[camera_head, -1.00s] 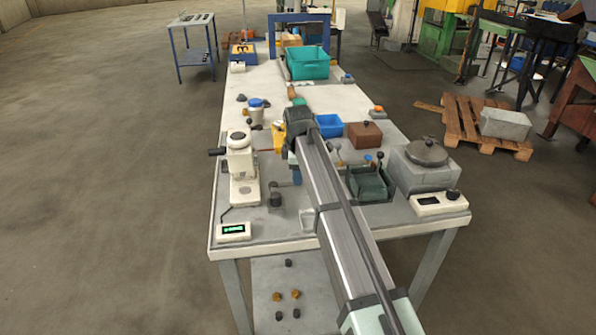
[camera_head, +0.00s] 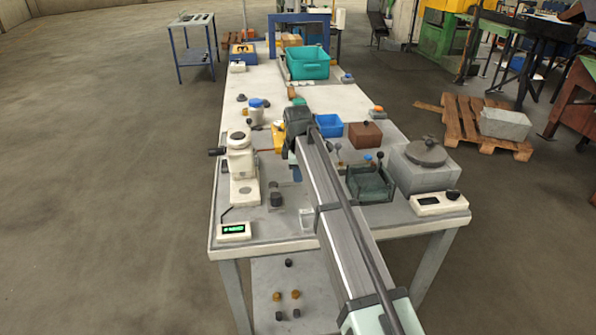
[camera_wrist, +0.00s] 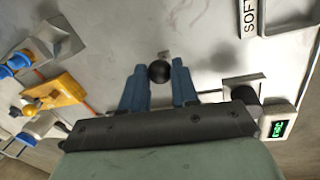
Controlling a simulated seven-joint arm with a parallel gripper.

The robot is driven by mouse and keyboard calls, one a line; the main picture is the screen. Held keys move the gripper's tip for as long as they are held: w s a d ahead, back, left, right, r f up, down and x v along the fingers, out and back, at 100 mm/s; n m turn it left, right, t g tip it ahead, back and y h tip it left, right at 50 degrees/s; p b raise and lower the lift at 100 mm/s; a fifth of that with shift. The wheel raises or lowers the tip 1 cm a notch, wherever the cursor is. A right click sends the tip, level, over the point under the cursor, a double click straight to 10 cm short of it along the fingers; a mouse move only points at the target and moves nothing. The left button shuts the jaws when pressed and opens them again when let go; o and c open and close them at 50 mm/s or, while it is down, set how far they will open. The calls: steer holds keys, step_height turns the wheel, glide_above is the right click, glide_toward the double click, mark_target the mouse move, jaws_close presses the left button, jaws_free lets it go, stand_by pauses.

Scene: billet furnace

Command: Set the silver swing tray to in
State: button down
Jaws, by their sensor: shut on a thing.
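My gripper (camera_wrist: 159,82) shows in the wrist view with its two blue fingers on either side of a black ball knob (camera_wrist: 159,70). It is shut on this knob. A small grey piece shows just beyond the knob. The silver swing tray cannot be told apart for certain from the pale table surface, and my gripper hides the knob's lower part. In the head view my arm covers most of the gripper, above the table's near half, right of the white machine (camera_head: 241,165).
A green-lit display box (camera_head: 234,231) stands at the table's near left corner; it also shows in the wrist view (camera_wrist: 281,127). A dark green open box (camera_head: 370,184), a brown box (camera_head: 365,134) and a blue bin (camera_head: 328,125) stand right of my arm. A teal crate (camera_head: 307,65) is farther back.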

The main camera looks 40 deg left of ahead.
mark_target(283, 198)
steer(key=shift+s+d, duration=0.15)
steer(key=shift+s+d+m+h, duration=0.2)
steer(key=shift+s+d+m, duration=0.3)
steer(key=shift+m, duration=0.6)
steer(key=shift+s+d+m+h, duration=0.2)
steer(key=shift+s+m, duration=0.5)
steer(key=shift+m, duration=0.4)
steer(key=shift+s+d+m, duration=0.15)
steer(key=shift+s+m, duration=0.6)
steer(key=shift+m, duration=0.45)
steer(key=shift+s+m+h, duration=0.4)
steer(key=shift+s+m, duration=0.4)
steer(key=shift+m, duration=0.4)
steer(key=shift+s+a+m+h, duration=0.25)
steer(key=shift+s+m, duration=0.55)
steer(key=shift+m, duration=0.4)
steer(key=shift+s+a+m+h, duration=0.2)
steer(key=shift+s+m, duration=0.55)
steer(key=shift+m, duration=0.45)
steer(key=shift+s+a+m+g+h, duration=0.15)
steer(key=shift+s+a+m, duration=0.35)
steer(key=shift+m, duration=0.5)
steer(key=shift+s+a+m+g+h, duration=0.15)
steer(key=shift+s+a+m, duration=0.15)
steer(key=shift+s+m, duration=0.5)
steer(key=shift+w+a+m, duration=0.1)
steer(key=shift+w+m, duration=0.05)
steer(key=shift+m, duration=0.15)
steer(key=c, duration=0.9)
jaws_free()
